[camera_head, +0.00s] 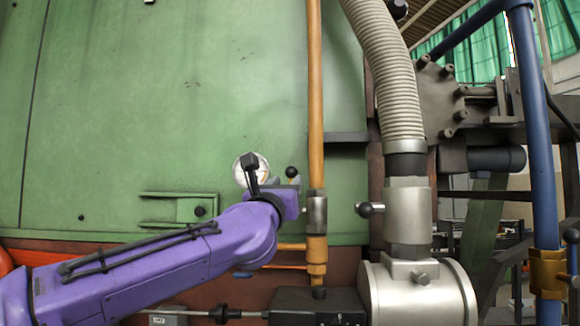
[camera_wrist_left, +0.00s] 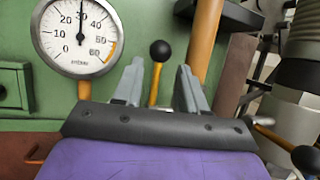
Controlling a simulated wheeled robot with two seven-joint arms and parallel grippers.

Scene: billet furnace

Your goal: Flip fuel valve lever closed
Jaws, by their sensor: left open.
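A lever with a black ball knob (camera_head: 291,172) stands up beside the orange pipe; in the left wrist view its knob (camera_wrist_left: 160,50) tops a yellow stem, roughly upright. My left gripper (camera_head: 290,187) is at the lever, partly hidden by its own wrist. In the left wrist view the open jaws (camera_wrist_left: 159,70) have one finger on each side of the stem, with visible gaps. The knob shows above the fingertips. The stem's lower end is hidden behind the gripper. Whether the lever lies between the fingers in depth is hard to tell. My right gripper is not in view.
A round pressure gauge (camera_wrist_left: 79,38) is left of the jaws. The vertical orange pipe (camera_head: 315,90) runs close on the right. Another ball-ended lever (camera_head: 367,210) sticks out from the silver pipe fitting (camera_head: 407,210). A green furnace wall (camera_head: 180,100) stands behind.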

